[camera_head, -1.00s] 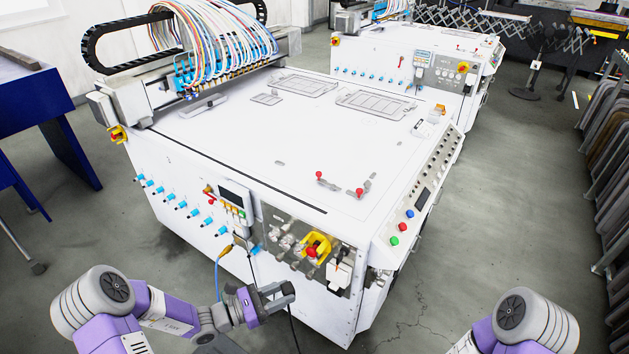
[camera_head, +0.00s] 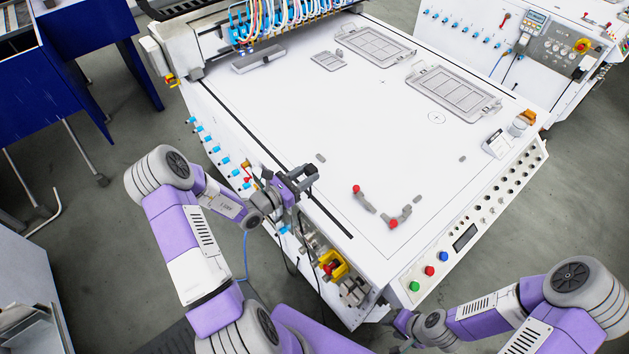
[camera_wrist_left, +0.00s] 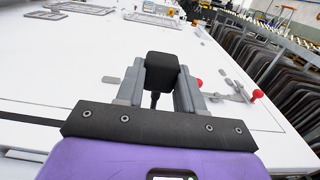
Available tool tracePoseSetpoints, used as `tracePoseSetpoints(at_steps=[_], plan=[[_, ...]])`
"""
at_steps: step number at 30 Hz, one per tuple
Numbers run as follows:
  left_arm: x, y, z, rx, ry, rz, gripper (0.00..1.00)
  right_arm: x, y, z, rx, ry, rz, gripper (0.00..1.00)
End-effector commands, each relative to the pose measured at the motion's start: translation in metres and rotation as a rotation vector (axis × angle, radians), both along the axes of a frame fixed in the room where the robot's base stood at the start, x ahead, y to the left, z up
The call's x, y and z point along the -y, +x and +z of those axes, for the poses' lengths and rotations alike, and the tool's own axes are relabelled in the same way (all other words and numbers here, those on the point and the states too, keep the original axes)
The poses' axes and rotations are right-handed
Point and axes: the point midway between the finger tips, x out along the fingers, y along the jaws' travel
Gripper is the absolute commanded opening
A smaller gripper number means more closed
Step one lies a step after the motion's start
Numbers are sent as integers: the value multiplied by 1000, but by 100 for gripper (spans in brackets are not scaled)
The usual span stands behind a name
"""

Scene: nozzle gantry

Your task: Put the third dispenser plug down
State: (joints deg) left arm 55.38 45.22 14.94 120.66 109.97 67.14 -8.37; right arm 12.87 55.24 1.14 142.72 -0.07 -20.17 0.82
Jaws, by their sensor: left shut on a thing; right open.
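My left gripper (camera_head: 304,178) is shut on a dark, blocky dispenser plug. The plug (camera_wrist_left: 163,68) shows between the grey fingers in the left wrist view, with a thin black stem beneath it. In the head view, the gripper is above the near left edge of the white machine top (camera_head: 330,120), and the plug is hard to make out there. In the wrist view, the plug appears in front of the white top; I cannot tell its exact height. My right gripper (camera_head: 397,321) is low beside the machine's front corner, small and partly hidden, holding nothing visible.
Two red-knobbed clamps (camera_head: 395,218) stand on the near part of the top. Grey framed plates (camera_head: 455,90) lie farther back. The gantry with coloured hoses (camera_head: 290,22) spans the far left. A button panel (camera_head: 468,240) lines the right edge. The middle of the top is clear.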

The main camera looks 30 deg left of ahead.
Motion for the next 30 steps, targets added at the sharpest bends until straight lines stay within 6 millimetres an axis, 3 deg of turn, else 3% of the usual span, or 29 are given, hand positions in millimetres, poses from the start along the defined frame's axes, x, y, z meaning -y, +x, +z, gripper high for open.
tracePoseSetpoints(at_steps=[1, 4, 18, 30], plan=[[0, -1, -15, -4, -5, 1, 0, 0, -1, -4, -1, 0, -1, 43], [0, 0, -34, -3, -4, 1, 0, 0, -1, -7, -1, 0, -1, 43], [1, -1, -85, -2, -2, -1, 0, 0, 0, -15, 0, 0, 0, 43], [1, -1, -91, 0, -1, -2, 0, 0, 0, -18, 0, 0, 0, 43]])
